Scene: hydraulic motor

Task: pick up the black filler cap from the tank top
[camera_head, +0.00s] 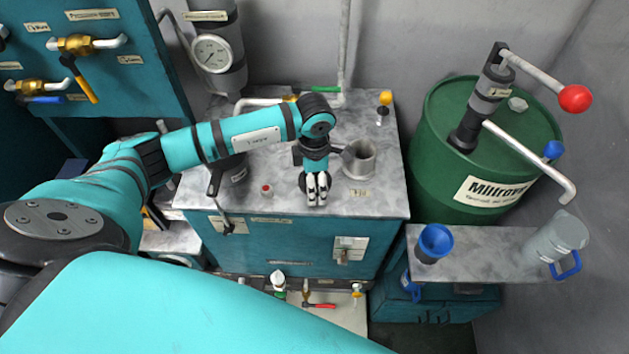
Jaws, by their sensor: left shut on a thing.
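My left arm comes in from the left over the tank, and its gripper (317,196) points down above the grey tank top (384,196). Its fingers are shut on the black filler cap (303,183), of which only a dark edge shows beside the fingers. The rest of the cap is hidden by the gripper. I cannot tell whether the cap touches the tank top. A grey metal filler neck (358,160) stands just right of the gripper, with its mouth open. My right gripper is not in view.
A small red-topped part (267,190) and a yellow-topped part (384,100) stand on the tank. A pressure gauge (212,54) is behind. Right are a green drum (430,150) with a hand pump (484,98), a blue funnel (435,240) and a jug (556,238) on a side shelf.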

